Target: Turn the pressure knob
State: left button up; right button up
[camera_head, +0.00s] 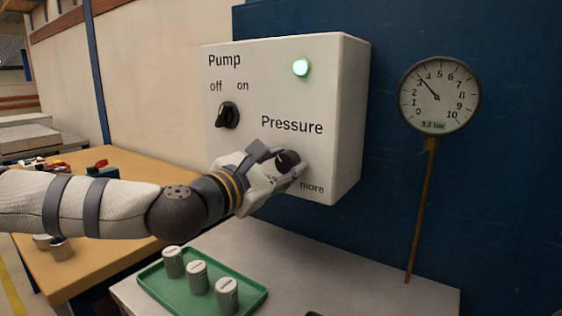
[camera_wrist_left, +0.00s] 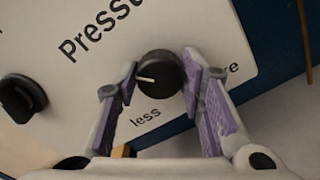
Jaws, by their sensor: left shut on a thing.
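The pressure knob (camera_head: 287,160) is a round black knob with a white pointer line, on the white control box (camera_head: 345,120) under the label "Pressure". My left gripper (camera_head: 282,165) has its two fingers on either side of the knob and is shut on it. In the left wrist view the knob (camera_wrist_left: 159,74) sits between the purple finger pads (camera_wrist_left: 158,82), its white line pointing left in that view. "less" shows below it there; in the head view the gripper partly hides that word. The round gauge (camera_head: 438,95) reads 3.2 bar. My right gripper is not in view.
The pump knob (camera_head: 227,115) is up and left on the same box, near a lit green lamp (camera_head: 301,67). Below, a green tray (camera_head: 250,297) with grey canisters (camera_head: 197,277) stands on a light bench (camera_head: 350,270). A wooden table (camera_head: 130,170) is at left.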

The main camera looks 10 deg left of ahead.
pick_arm(q)
jog(key=m+p, duration=0.1)
jog(key=m, duration=0.4)
jog(key=shift+s+r+m+p, duration=0.1)
jog(key=shift+r+m+p, duration=0.05)
jog(key=shift+m+p, duration=0.15)
jog(key=shift+m, duration=0.9)
jog(key=m, duration=0.2)
jog(key=shift+f+m+p, duration=0.2)
jog(key=shift+m+p, duration=0.1)
jog(key=m, duration=0.3)
jog(key=shift+f+m, duration=0.1)
jog(key=shift+m, duration=0.3)
jog(key=m, duration=0.3)
jog(key=shift+m, duration=0.3)
jog(key=m, duration=0.4)
jog(key=shift+a+m, duration=0.1)
jog(key=shift+m, duration=1.9)
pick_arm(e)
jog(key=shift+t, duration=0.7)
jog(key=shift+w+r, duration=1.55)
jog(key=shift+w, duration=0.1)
